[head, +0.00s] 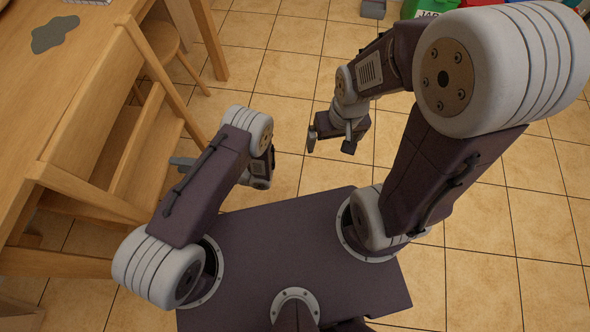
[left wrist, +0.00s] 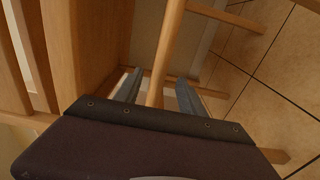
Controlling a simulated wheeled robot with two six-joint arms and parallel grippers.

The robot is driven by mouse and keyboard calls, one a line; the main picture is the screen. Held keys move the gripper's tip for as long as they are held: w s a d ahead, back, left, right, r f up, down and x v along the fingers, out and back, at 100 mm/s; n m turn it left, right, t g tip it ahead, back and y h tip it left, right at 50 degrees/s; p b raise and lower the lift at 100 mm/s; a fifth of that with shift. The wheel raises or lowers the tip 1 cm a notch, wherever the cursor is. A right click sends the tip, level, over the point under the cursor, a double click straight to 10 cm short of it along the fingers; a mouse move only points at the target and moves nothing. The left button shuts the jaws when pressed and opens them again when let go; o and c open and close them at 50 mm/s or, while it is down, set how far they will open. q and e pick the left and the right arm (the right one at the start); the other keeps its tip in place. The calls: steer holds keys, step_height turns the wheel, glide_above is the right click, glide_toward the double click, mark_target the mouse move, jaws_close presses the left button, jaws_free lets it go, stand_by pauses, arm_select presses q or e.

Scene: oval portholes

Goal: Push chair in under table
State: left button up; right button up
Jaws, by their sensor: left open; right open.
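The wooden chair (head: 92,98) stands at the left of the head view, its slatted back along the near side of the wooden table (head: 42,85). How far its seat reaches under the tabletop is hidden. My left gripper (head: 182,163) is beside the chair's back, partly hidden by my own arm. In the left wrist view my left gripper (left wrist: 160,92) is open, with a wooden bar of the chair (left wrist: 172,38) showing between its two grey fingers; I cannot tell whether they touch it. My right gripper (head: 331,142) is open and empty above the tiled floor, away from the chair.
A second wooden seat (head: 163,40) stands by the table's far end. A flat grey patch (head: 55,34) lies on the tabletop. Coloured bins (head: 428,8) and a small grey object (head: 373,9) are at the top. The tiled floor (head: 285,75) between is clear.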

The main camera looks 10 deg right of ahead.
arm_select(q)
steer(key=b+v, duration=0.1)
steer(key=v, duration=0.5)
steer(key=shift+a, duration=0.1)
